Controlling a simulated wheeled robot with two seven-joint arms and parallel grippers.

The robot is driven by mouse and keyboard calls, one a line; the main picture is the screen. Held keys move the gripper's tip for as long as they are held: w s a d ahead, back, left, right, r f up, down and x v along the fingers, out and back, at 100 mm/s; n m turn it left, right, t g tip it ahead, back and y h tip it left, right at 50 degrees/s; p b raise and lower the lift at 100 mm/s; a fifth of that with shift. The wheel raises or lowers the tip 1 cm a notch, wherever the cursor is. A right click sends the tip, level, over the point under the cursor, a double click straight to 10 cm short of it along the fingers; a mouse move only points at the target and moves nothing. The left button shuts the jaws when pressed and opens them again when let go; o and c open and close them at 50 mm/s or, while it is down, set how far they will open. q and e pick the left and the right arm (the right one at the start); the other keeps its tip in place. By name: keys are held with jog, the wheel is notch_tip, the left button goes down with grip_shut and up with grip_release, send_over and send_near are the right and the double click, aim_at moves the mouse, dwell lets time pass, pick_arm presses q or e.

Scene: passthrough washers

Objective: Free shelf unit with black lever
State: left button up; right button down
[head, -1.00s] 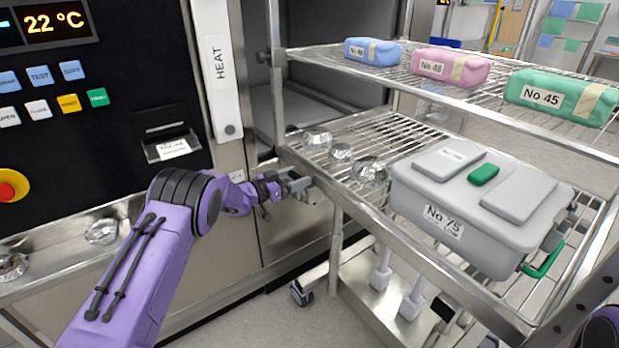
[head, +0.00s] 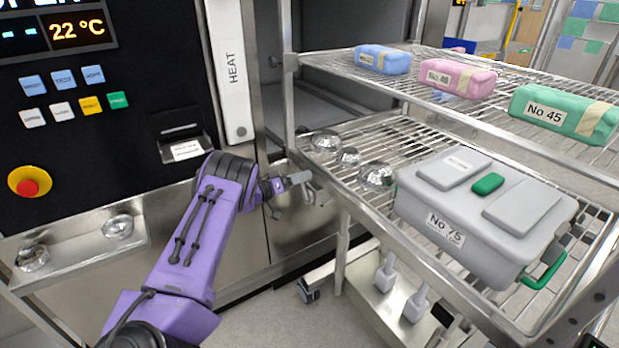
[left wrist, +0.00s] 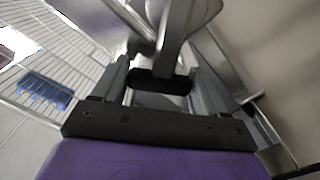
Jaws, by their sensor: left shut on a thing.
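The shelf unit (head: 392,248) is a steel wire rack on castors, standing against the machine's opening at the right of the head view. My left gripper (head: 300,186) is at its near left corner, just below the middle shelf's rail. In the left wrist view the gripper (left wrist: 160,72) has its two grey fingers on either side of a black lever end (left wrist: 158,82) and is shut on it. In the head view the lever is mostly hidden by the gripper, and its exact angle cannot be told.
A grey case No 75 (head: 460,232) and several shiny metal bowls (head: 376,176) stand on the middle shelf. Blue, pink and green packs (head: 565,114) lie on the top shelf. The machine's control panel (head: 80,150) is left. Some floor (head: 270,318) is clear in front.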

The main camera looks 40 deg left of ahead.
pick_arm(q)
jog(key=shift+s+f, duration=0.1)
jog(key=shift+f, duration=0.05)
jog(key=o, duration=1.4)
jog(key=v, duration=1)
jog(key=shift+s+a+b, duration=0.15)
jog(key=shift+s+b, duration=0.05)
jog(key=shift+b, duration=0.2)
